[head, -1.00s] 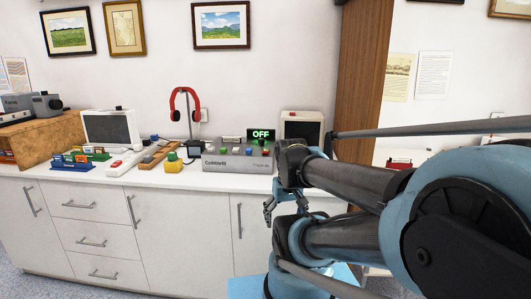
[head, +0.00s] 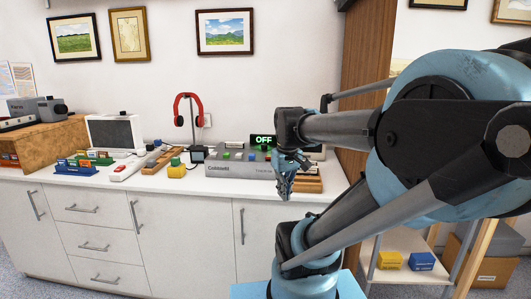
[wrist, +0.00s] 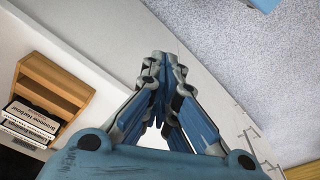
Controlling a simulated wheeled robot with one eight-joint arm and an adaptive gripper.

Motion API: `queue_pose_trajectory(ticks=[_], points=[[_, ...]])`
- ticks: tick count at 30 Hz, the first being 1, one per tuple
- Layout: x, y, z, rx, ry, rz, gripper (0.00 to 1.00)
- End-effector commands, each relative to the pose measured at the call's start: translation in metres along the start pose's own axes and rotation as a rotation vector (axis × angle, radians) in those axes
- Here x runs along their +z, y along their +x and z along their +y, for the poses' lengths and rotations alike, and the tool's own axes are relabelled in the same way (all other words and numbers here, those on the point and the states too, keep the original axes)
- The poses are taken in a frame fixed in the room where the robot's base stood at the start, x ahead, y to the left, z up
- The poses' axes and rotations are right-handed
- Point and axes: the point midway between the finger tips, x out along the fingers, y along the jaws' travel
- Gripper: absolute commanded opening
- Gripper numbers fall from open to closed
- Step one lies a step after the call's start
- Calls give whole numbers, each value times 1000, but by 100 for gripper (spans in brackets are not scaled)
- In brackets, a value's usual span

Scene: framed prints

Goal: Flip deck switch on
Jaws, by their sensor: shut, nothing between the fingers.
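The deck (head: 238,166) is a grey box with several coloured buttons on top, standing on the white counter. A sign (head: 263,141) behind it glows green and reads OFF. The deck's switch cannot be made out at this size. My gripper (head: 284,196) is shut and empty, pointing down at the counter's front edge, just right of and in front of the deck. In the wrist view my gripper (wrist: 160,62) shows with its fingertips together. The deck does not show in the wrist view.
A wooden rack (wrist: 50,88) with labelled items is right of the deck. A yellow block (head: 177,169), red headphones (head: 187,112) on a stand and a white monitor (head: 114,130) stand to the left. Drawers (head: 95,225) are below the counter.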

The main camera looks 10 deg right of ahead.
Motion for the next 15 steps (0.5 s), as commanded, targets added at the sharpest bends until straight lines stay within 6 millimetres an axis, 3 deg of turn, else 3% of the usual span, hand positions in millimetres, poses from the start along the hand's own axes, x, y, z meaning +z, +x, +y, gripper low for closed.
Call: queue_pose_trajectory(ticks=[15], points=[[-102, -76, 26, -48, -322, -76, 0]])
